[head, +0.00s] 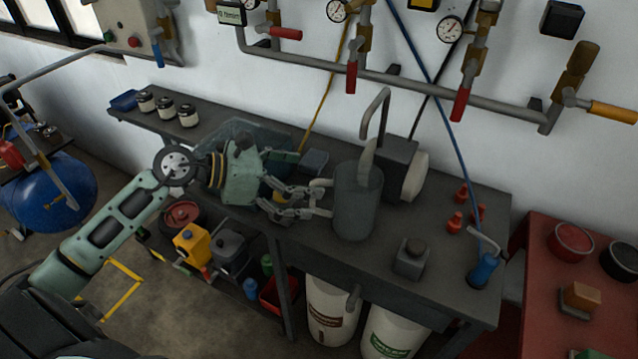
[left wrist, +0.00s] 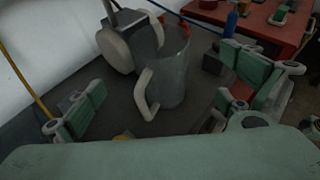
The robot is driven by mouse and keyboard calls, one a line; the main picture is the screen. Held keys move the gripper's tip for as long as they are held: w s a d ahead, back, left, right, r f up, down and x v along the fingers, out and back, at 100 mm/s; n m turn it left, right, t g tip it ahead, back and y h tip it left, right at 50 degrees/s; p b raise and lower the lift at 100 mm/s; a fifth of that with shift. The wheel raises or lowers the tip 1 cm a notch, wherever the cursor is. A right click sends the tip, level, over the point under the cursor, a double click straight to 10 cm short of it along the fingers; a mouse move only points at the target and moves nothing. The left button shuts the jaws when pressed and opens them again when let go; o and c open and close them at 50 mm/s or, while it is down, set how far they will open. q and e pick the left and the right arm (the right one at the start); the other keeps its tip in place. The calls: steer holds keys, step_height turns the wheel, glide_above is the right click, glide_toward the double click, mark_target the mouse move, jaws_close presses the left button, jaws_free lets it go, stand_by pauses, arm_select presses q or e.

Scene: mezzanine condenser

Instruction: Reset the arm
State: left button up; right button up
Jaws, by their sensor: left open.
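My left gripper (head: 298,203) reaches over the dark workbench (head: 300,231) from the left in the head view. Its two fingers are spread apart with nothing between them. It is beside the pale handle of a grey translucent jug (head: 357,205), which stands upright on the bench. In the left wrist view the jug (left wrist: 172,75) and its handle lie ahead, between the two spread fingers. I cannot tell whether a finger touches the handle. My right gripper is not in view.
Behind the jug is a grey machine (head: 397,160) with a bent pipe. Several jars (head: 166,106) and a blue tray (head: 124,101) are at far left. Valved pipes line the wall.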

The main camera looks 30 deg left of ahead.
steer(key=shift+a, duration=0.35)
